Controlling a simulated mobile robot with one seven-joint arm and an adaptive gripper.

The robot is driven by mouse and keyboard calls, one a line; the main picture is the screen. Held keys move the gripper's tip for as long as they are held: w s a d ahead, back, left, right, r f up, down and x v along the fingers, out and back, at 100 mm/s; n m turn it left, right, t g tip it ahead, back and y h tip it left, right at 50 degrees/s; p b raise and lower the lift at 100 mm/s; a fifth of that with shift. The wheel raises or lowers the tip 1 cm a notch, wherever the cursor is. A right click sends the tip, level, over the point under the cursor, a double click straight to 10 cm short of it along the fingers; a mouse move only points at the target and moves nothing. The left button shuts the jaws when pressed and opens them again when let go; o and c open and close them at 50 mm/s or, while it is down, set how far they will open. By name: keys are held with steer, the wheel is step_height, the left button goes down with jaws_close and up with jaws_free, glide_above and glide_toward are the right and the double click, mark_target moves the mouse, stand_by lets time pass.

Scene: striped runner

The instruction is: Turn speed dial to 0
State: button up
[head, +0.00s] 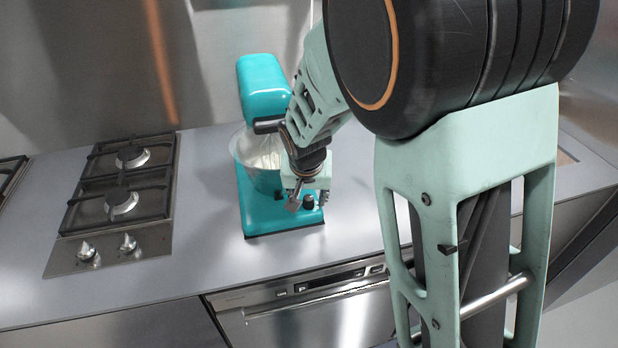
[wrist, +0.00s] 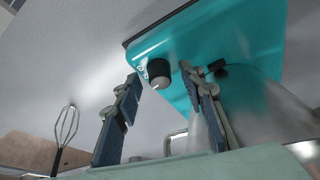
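The teal stand mixer (head: 266,90) stands on the grey counter with a bowl (head: 243,150) under its head. A dark round dial (wrist: 159,74) with a pale end face sits on the mixer's base in the wrist view; it also shows as a dark knob in the head view (head: 308,202). My gripper (wrist: 160,80) is open, with one finger on each side of the dial in the picture. I see gaps between the fingers and the dial. I cannot tell how far the fingertips reach along it, nor read its setting.
A second small dark control (wrist: 217,67) sits on the mixer base, near my right-hand finger. A gas hob (head: 122,200) lies to the left. A whisk (wrist: 65,128) shows left in the wrist view. The counter before the mixer (head: 210,265) is clear.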

jaws_close()
stand_by(0.3)
stand_by(0.3)
steer(key=n+b, duration=0.1)
steer(key=n+y+b, duration=0.1)
steer(key=n, duration=0.1)
steer(key=shift+w+d+f+y+b, duration=0.1)
steer(key=shift+d+f+y+b, duration=0.1)
steer(key=shift+y+b, duration=0.1)
steer(key=n+b, duration=0.1)
steer(key=n, duration=0.1)
steer(key=n+g+y+b, duration=0.1)
steer(key=n+b, duration=0.1)
steer(key=n, duration=0.1)
steer(key=shift+w+d+y, duration=0.1)
steer(key=shift+y, duration=0.2)
steer(key=n+g+y+b, duration=0.1)
steer(key=n+b, duration=0.1)
steer(key=n, duration=0.2)
steer(key=shift+r, duration=0.1)
steer(key=shift+n+g, duration=0.7)
steer(key=shift+n, duration=1.2)
